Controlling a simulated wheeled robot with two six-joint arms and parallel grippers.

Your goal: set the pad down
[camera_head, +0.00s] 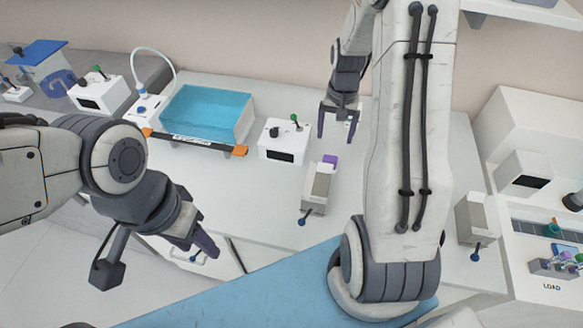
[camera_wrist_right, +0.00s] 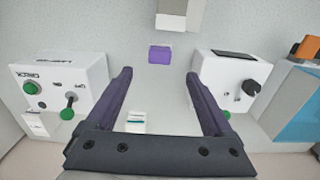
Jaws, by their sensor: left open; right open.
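A small purple block, which may be the pad, (camera_head: 330,160) lies on the bench at the back end of a grey-white device (camera_head: 317,190). It also shows in the right wrist view (camera_wrist_right: 160,54), just beyond the fingertips. My right gripper (camera_head: 337,136) is open above the bench behind the block, with nothing held between its fingers (camera_wrist_right: 160,75). My left gripper (camera_head: 157,262) is open and empty at the front left, over the bench's front edge.
A white box with a black knob (camera_head: 284,142) stands left of my right gripper; a box with a green button (camera_wrist_right: 62,84) stands on its other side. A blue water bath (camera_head: 205,114) is further left. A small white piece (camera_wrist_right: 136,118) lies between the fingers' bases in view.

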